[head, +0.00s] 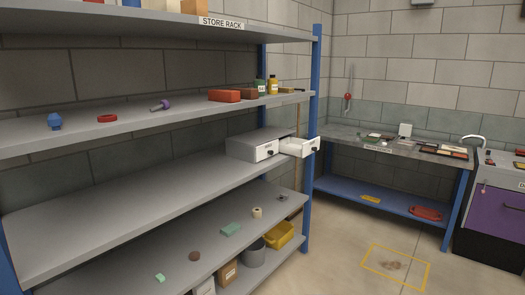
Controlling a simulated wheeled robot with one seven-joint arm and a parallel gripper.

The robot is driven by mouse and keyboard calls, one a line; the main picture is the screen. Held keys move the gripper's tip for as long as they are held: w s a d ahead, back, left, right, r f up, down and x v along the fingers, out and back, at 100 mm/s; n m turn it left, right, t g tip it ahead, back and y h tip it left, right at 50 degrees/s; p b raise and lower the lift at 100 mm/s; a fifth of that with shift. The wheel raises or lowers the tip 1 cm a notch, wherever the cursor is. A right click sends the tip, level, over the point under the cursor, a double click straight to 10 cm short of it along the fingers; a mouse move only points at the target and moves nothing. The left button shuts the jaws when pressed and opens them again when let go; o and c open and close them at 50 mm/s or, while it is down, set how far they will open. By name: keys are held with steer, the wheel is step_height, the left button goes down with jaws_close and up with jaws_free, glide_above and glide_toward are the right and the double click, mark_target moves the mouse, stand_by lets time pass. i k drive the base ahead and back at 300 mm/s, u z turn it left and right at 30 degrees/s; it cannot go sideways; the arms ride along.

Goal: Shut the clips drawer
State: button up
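A light grey two-drawer unit (240,147) stands on the store rack's middle shelf (130,195), near its right end. Its right drawer (310,148) is pulled out past the shelf's front edge, with a dark knob and a small label on its front. The left drawer front (266,151) sits flush with the unit and has a dark knob too. The labels are too small to read, so I cannot tell which is the clips drawer. My gripper is not in view.
A blue rack post (313,90) stands close to the open drawer. The shelf above holds a red brick (224,96) and bottles. A bench (345,135) stands at the back right.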

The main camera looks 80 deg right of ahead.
mark_target(300, 148)
steer(key=z, duration=3.55)
steer(key=i, duration=3.25)
steer(key=u, duration=0.15)
